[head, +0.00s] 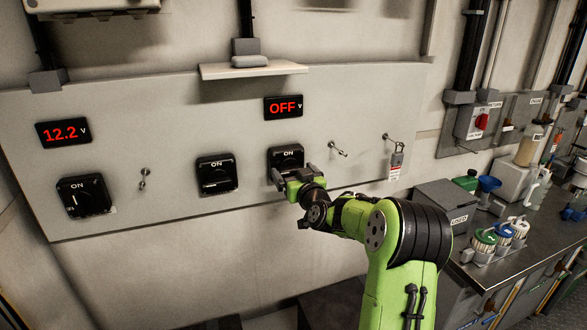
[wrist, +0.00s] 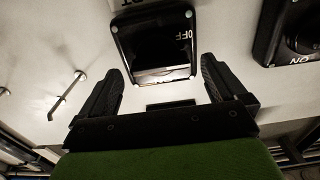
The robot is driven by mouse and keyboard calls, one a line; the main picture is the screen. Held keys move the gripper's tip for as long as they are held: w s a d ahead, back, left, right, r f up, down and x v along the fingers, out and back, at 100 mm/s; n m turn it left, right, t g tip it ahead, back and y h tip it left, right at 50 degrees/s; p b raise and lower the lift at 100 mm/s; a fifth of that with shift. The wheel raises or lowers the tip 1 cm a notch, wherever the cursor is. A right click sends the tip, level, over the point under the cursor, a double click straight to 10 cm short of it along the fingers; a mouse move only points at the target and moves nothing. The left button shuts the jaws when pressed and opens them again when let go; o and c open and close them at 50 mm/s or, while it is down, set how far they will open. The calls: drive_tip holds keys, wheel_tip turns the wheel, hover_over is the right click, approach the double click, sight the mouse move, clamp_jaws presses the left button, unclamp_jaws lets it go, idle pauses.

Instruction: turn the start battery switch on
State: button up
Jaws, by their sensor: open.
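The start battery switch (head: 288,154) is a black square rotary switch on the grey panel, under a red display (head: 283,107) reading OFF. Its ON mark shows at the top; my gripper hides its lower part. In the wrist view the same switch (wrist: 152,42) appears upside down, with OFF and the end of a label ending in "RT" readable. Its dark handle is hard to make out, so I cannot tell its angle surely. My gripper (head: 292,174) is open and empty in front of this switch. In the wrist view the fingers (wrist: 162,72) stand apart below the switch face.
A middle black switch (head: 217,175) and a left one (head: 86,197), under a 12.2 V display (head: 64,133), share the panel (head: 180,120). A metal hook (head: 338,149) and a hanging padlock (head: 397,158) stick out to the right. A cluttered counter (head: 500,262) stands at right.

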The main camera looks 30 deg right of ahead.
drive_tip(key=shift+w, duration=0.25)
drive_tip(key=shift+c, duration=0.5)
drive_tip(key=c, duration=1)
drive_tip(key=shift+o, duration=0.2)
